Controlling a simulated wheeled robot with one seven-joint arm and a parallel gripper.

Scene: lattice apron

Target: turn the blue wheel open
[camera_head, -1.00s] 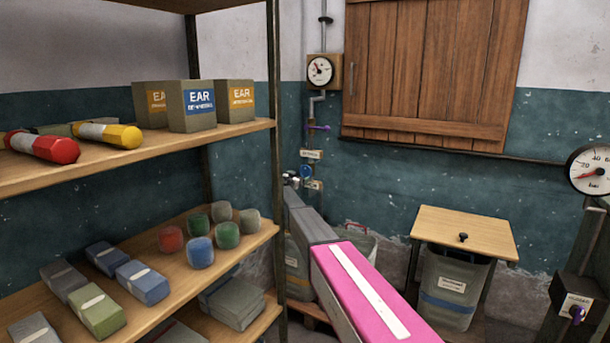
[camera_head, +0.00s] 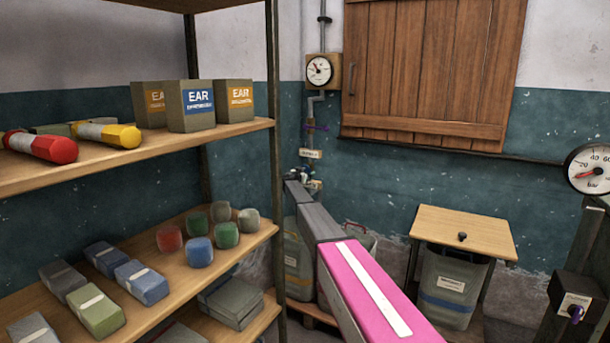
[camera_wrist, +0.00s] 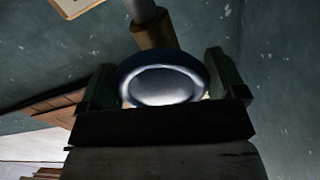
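The blue wheel (camera_wrist: 163,82) shows in the wrist view as a dark blue round disc with a paler face. It lies between the two fingers of my gripper (camera_wrist: 163,88), one finger on each side. The fingers stand wide apart, near the ends of the palm. Whether either finger touches the rim is not clear. In the head view my gripper (camera_head: 303,180) is at the pipe on the back wall and hides most of the wheel. The wheel's mount (camera_wrist: 153,32) shows behind it in the wrist view.
A purple handle (camera_head: 316,128) and a gauge (camera_head: 319,71) sit on the same pipe above. A label (camera_head: 310,154) is just above my gripper. The shelf unit (camera_head: 277,150) stands close on the left. A small table (camera_head: 465,228) stands to the right.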

